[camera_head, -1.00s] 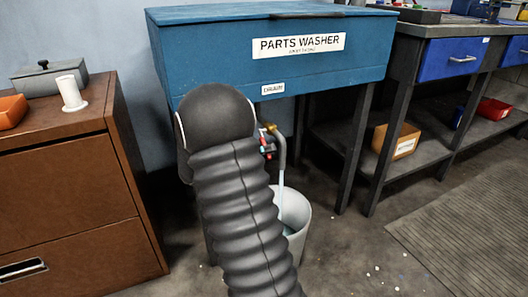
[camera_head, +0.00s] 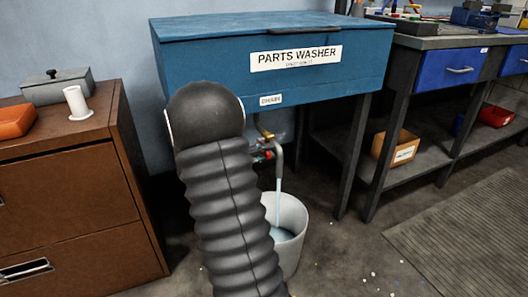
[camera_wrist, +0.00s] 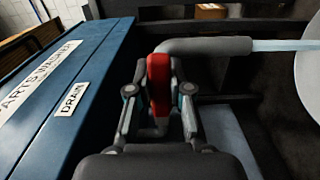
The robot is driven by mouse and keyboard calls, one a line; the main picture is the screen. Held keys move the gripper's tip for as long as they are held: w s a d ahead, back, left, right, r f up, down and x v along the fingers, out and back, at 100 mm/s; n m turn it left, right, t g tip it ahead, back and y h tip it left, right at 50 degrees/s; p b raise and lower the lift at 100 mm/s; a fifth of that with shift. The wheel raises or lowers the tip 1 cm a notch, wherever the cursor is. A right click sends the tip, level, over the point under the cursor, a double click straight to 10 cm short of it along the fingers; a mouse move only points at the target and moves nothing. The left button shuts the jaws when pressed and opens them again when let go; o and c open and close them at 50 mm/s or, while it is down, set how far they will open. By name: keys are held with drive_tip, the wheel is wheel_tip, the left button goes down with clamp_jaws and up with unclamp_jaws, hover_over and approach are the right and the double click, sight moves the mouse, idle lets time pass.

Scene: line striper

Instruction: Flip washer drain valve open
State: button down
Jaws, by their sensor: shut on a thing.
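The blue parts washer (camera_head: 205,62) stands against the wall with a DRAIN label (camera_head: 271,100) on its front. Below it a grey drain pipe (camera_head: 279,160) bends down, and a pale stream runs from it into a white bucket (camera_head: 297,212). In the wrist view the red valve lever (camera_wrist: 159,82) stands between the two fingers of my gripper (camera_wrist: 159,94), which is shut on it. The grey pipe (camera_wrist: 205,46) and stream (camera_wrist: 285,45) run to the right of the lever. In the head view my arm hides part of the valve area.
A brown cabinet (camera_head: 65,190) stands at the left with a grey box, a white spool and an orange tray on top. A workbench (camera_head: 400,110) with blue drawers and a lower shelf is at the right. A grey mat (camera_head: 470,235) lies on the floor.

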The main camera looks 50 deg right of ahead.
drive_tip(key=shift+r, duration=0.1)
idle(0.4)
drive_tip(key=c, duration=1)
unclamp_jaws()
drive_tip(key=shift+c, duration=0.2)
drive_tip(key=v, duration=1.2)
drive_tip(key=shift+n, duration=0.3)
